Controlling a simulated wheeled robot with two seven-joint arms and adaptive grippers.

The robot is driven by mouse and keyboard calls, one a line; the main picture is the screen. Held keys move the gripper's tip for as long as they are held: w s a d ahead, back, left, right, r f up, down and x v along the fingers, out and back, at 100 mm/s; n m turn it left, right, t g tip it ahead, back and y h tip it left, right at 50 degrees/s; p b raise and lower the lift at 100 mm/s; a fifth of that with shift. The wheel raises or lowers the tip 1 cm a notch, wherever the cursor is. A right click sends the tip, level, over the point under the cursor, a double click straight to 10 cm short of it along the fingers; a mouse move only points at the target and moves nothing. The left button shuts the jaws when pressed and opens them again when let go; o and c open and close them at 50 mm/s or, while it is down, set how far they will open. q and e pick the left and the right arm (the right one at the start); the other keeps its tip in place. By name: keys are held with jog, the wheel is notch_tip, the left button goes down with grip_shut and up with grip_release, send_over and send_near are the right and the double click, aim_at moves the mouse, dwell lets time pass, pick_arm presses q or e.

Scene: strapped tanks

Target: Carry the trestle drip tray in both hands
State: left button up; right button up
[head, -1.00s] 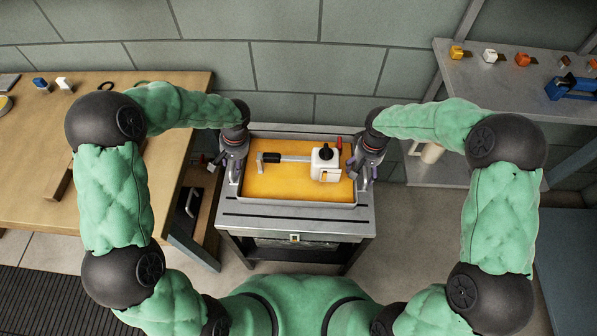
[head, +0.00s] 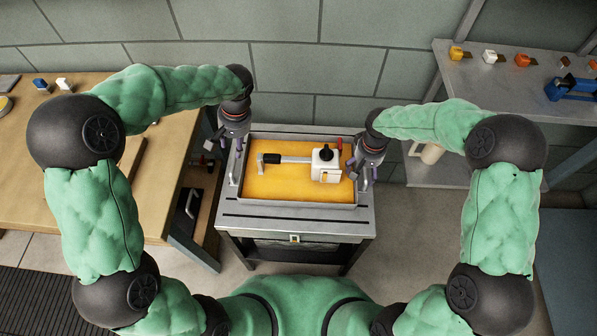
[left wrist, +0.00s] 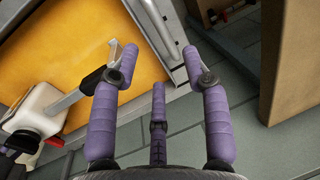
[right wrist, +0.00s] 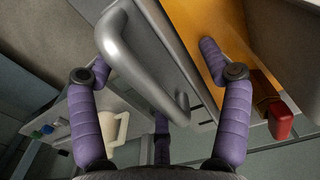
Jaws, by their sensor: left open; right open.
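The drip tray (head: 300,202) has a grey rim, a yellow floor and a bar handle at each end. It rests on a grey trestle stand. In the left wrist view the tray's yellow floor (left wrist: 75,45) and grey rim show beyond the fingers. My left gripper (head: 224,150) is open and empty, above and beside the tray's left end. My right gripper (head: 363,172) is open at the right end. In the right wrist view the right handle (right wrist: 150,75) passes between its spread fingers; I cannot tell whether they touch it.
A white block (head: 326,165) with a black knob, a grey bar with a black grip, and a red piece are in the tray. A wooden table (head: 60,200) stands left; a grey shelf (head: 490,85) with small blocks stands right. A wall is close behind.

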notch_tip(320, 180, up, 12)
dwell(0.6)
dwell(0.5)
